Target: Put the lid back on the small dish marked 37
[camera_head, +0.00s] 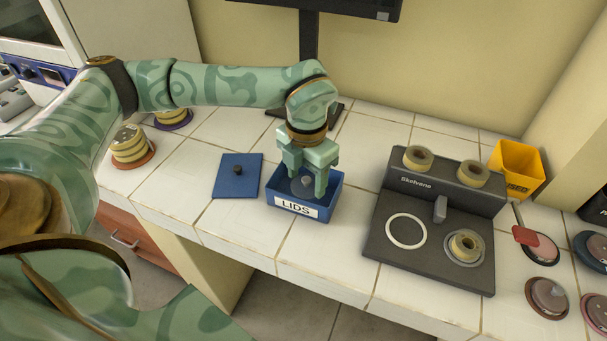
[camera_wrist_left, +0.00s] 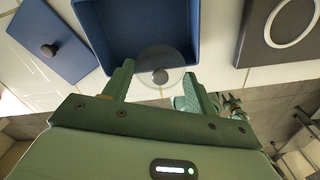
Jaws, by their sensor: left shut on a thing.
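My left gripper (camera_head: 307,184) is at the blue box marked LIDS (camera_head: 293,207), its fingers reaching down over the box opening. It is shut on a clear round lid by its dark knob; the lid (camera_wrist_left: 160,58) shows between the fingertips in the left wrist view, overlapping the box's near wall. Several round pinkish dishes lie at the right of the counter, one (camera_head: 547,297) near the front edge and one (camera_head: 540,252) behind it. I cannot read a 37 on any of them. My right gripper does not show.
A flat blue cover with a knob (camera_head: 238,177) lies left of the box. A dark Skelvane device (camera_head: 400,255) with tan rings stands between box and dishes. A yellow bin (camera_head: 516,168) is behind it. Striped stacks (camera_head: 131,147) stand at the left.

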